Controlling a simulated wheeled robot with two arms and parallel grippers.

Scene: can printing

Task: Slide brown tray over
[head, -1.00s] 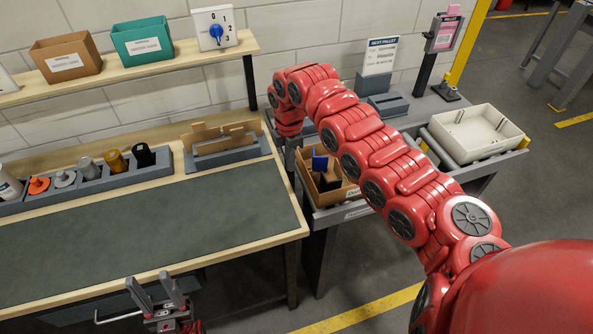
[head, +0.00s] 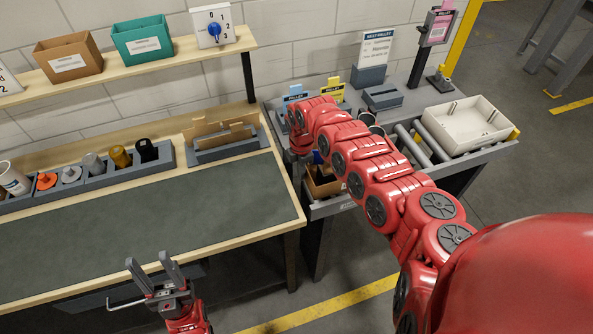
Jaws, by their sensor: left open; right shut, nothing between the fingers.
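The brown tray (head: 322,187) sits on the grey side stand right of the workbench. My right arm crosses over it and hides much of it; a blue item (head: 318,157) and dark items show inside. The end of my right arm, with the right gripper (head: 302,152), reaches down at the tray's left back side. Its fingers are mostly hidden, so contact with the tray cannot be told. My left gripper (head: 155,270) is open and empty, low in front of the workbench, with its fingers pointing up.
A white bin (head: 467,125) stands on rollers (head: 412,145) at the stand's right. Blue (head: 295,94) and yellow (head: 332,91) cards stand behind my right arm. The workbench's dark mat (head: 150,215) is clear. Several cups and pots line its back.

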